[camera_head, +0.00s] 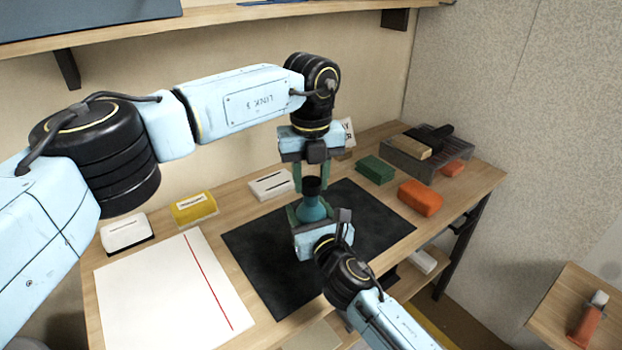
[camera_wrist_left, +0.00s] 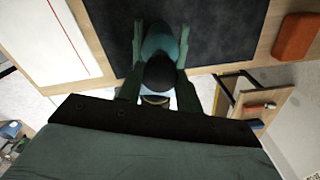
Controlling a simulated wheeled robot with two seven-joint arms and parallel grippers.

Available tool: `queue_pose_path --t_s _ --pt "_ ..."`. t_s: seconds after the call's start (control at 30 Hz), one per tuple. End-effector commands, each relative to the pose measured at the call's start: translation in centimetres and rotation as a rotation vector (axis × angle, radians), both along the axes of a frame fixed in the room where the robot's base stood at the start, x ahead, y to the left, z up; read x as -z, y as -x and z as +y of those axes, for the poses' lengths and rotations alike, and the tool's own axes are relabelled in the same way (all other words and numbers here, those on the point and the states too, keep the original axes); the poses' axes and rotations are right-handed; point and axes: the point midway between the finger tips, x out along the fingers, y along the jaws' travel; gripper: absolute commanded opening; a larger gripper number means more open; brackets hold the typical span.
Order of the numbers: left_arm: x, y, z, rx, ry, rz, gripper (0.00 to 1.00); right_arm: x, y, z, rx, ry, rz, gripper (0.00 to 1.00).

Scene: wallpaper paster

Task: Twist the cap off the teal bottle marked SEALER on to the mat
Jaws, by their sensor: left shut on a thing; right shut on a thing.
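The teal bottle (camera_head: 312,209) is upright over the black mat (camera_head: 264,249); whether its base touches the mat is hidden. Its marking is not readable. The dark cap (camera_head: 312,187) sits on top of the bottle, and it also shows in the left wrist view (camera_wrist_left: 160,73) with the teal bottle (camera_wrist_left: 159,40) beyond it. My left gripper (camera_head: 312,183) comes down from above, shut on the cap with a green finger on either side. My right gripper (camera_head: 311,215) comes from the front right, low down, and is shut on the bottle's body.
A white sheet with a red line (camera_head: 150,290) lies left of the mat. White and yellow boxes (camera_head: 194,208) stand behind it. A green block (camera_head: 375,169), an orange block (camera_head: 420,198) and a tray (camera_head: 455,152) are at the right. A shelf (camera_head: 220,27) runs above.

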Motion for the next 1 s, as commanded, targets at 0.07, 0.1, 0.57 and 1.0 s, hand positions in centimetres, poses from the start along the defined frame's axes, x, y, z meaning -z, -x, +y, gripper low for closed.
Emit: queue_pose_path --t_s 0.07,0.1,0.57,1.0 --pt "0.0 0.0 0.0 0.000 0.000 0.000 0.08 0.2 0.0 0.0 0.000 0.001 0.003 0.00" --pt "0.0 0.0 0.0 0.000 0.000 0.000 0.08 0.2 0.0 0.0 0.000 0.001 0.003 0.00" --pt "-3.9 0.0 0.0 0.000 -0.001 -0.001 0.08 0.2 0.0 0.0 0.000 0.001 0.003 0.00" --pt "-4.0 0.0 0.0 0.000 -0.001 0.000 0.08 0.1 0.0 0.0 0.000 0.001 0.002 0.81"
